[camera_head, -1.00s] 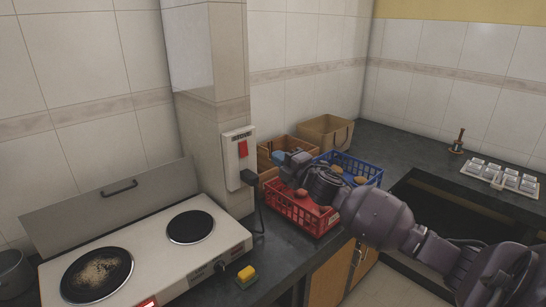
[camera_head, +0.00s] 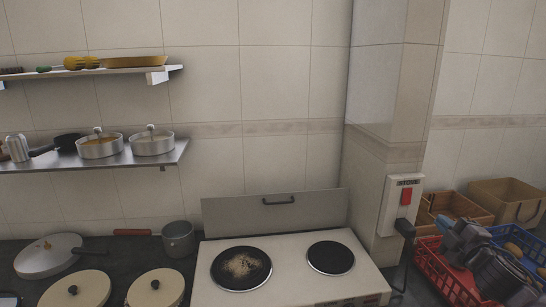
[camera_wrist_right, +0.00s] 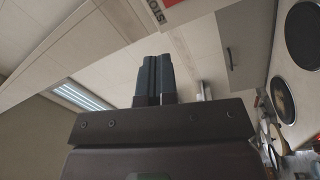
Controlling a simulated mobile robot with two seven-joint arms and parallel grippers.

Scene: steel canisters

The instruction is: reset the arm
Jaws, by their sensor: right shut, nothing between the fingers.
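My right gripper (camera_head: 454,226) is at the right of the head view, above the red basket (camera_head: 440,272). Its arm comes in from the lower right edge. In the right wrist view, the two dark fingers (camera_wrist_right: 153,78) are pressed together with nothing between them. My left gripper is not in view.
A two-plate stove (camera_head: 290,277) stands in the middle, with a red switch box (camera_head: 400,205) on the pillar beside it. A wooden crate (camera_head: 449,208), a tan box (camera_head: 505,201) and a blue basket (camera_head: 515,236) are near my right gripper. Pots stand on the shelf (camera_head: 172,155) and left counter.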

